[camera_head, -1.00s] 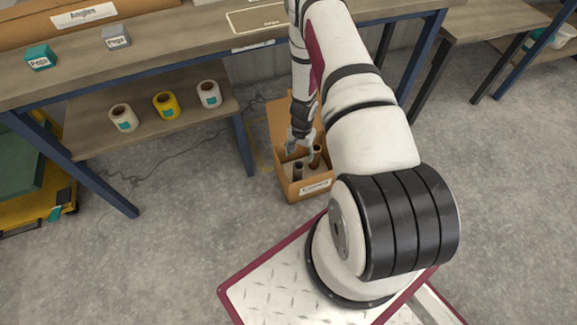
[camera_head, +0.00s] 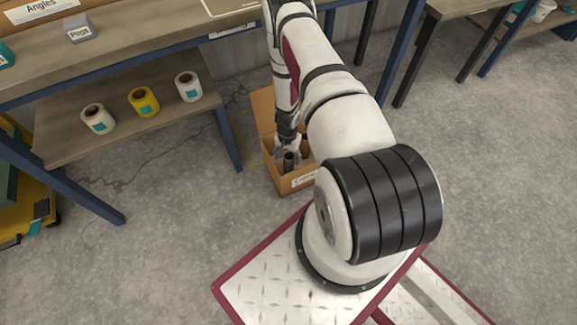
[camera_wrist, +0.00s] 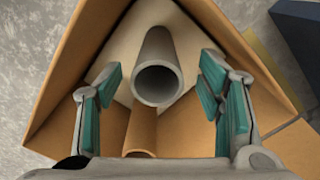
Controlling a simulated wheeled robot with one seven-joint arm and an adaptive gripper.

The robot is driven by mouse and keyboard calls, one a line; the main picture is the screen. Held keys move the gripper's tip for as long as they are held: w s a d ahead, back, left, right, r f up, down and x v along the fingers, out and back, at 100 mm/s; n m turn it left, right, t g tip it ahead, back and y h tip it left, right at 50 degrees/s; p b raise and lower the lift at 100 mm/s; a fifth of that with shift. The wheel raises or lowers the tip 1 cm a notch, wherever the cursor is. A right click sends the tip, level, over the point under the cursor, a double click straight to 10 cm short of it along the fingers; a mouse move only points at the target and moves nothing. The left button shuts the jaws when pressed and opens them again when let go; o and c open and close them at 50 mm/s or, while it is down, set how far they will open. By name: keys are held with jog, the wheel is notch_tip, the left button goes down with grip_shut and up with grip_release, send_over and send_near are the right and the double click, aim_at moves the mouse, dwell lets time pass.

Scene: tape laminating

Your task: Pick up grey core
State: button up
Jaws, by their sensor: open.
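The grey core (camera_wrist: 158,80) is a hollow grey tube that stands in an open cardboard box (camera_wrist: 222,30). In the wrist view it lies between the two teal-padded fingers of my gripper (camera_wrist: 162,92), with a gap on both sides. A brown core (camera_wrist: 140,130) is just below it in that view, partly cut off by my gripper's body. In the head view my gripper (camera_head: 287,152) is down in the box (camera_head: 275,178), at a dark grey core (camera_head: 289,162). Part of the box is hidden behind my arm.
A blue table leg (camera_head: 229,140) stands left of the box. The concrete floor in front is clear.

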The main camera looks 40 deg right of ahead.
notch_tip(320, 180, down, 5)
jog(key=shift+d+r+b, duration=0.15)
jog(key=shift+r+b, duration=0.05)
jog(key=shift+b, duration=0.85)
jog(key=shift+s+r, duration=0.1)
jog(key=c, duration=1.2)
jog(key=shift+c, duration=0.2)
